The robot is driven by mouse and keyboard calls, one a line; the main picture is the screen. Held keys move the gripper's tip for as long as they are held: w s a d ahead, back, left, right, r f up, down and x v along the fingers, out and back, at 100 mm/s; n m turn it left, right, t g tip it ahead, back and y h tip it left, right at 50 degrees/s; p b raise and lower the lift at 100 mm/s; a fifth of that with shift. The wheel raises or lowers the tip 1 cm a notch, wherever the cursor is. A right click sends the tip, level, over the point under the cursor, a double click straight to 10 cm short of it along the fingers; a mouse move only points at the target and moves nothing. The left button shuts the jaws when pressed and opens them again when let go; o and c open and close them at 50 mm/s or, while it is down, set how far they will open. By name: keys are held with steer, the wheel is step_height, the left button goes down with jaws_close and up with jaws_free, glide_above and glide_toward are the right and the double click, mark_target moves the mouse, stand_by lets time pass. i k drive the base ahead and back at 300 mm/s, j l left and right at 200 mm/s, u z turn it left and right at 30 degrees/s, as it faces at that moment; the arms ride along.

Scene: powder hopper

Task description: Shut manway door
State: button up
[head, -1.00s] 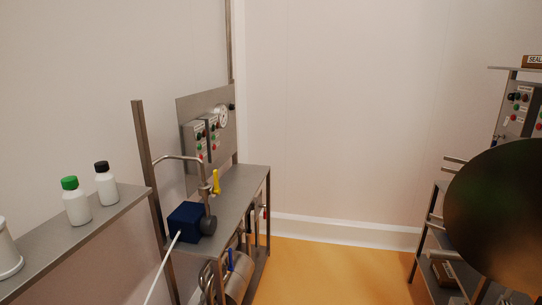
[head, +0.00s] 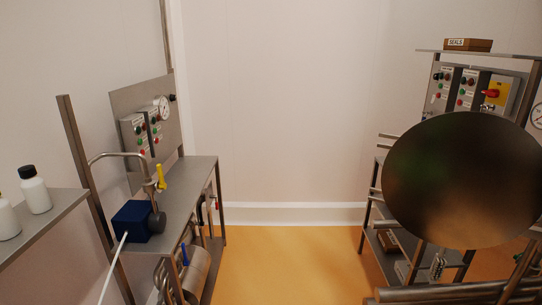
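A large round dark metal disc, which looks like the manway door (head: 462,180), stands face-on at the right of the head view. It hides part of the steel rack behind it. Its hinge and the opening it belongs to cannot be made out. My gripper is not in view.
A steel bench (head: 190,185) at the left bears a dark blue box (head: 131,221) and a bent pipe with a yellow handle (head: 160,177). A shelf (head: 50,225) with white bottles is at far left. A SEALS box (head: 468,45) tops the right rack. The orange floor (head: 290,262) between is clear.

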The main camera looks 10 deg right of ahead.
mark_target(469, 181)
steer(key=z, duration=1.15)
steer(key=i+j+z, duration=0.25)
steer(key=i+j, duration=0.35)
steer(key=i, duration=0.15)
steer(key=i+j+z, duration=0.25)
steer(key=i+j, duration=0.45)
steer(key=i+j+z, duration=0.25)
steer(key=j, duration=0.15)
steer(key=i+j+z, duration=0.3)
steer(key=j+z, duration=0.2)
steer(key=z, duration=0.15)
steer(key=j+z, duration=0.25)
steer(key=z, duration=0.15)
steer(key=j+z, duration=0.55)
steer(key=z, duration=0.9)
steer(key=u, duration=0.45)
steer(key=j+u, duration=0.15)
steer(key=u, duration=0.3)
steer(key=k+j+u, duration=0.1)
steer(key=u, duration=0.3)
steer(key=j+u, duration=0.1)
steer(key=u, duration=0.35)
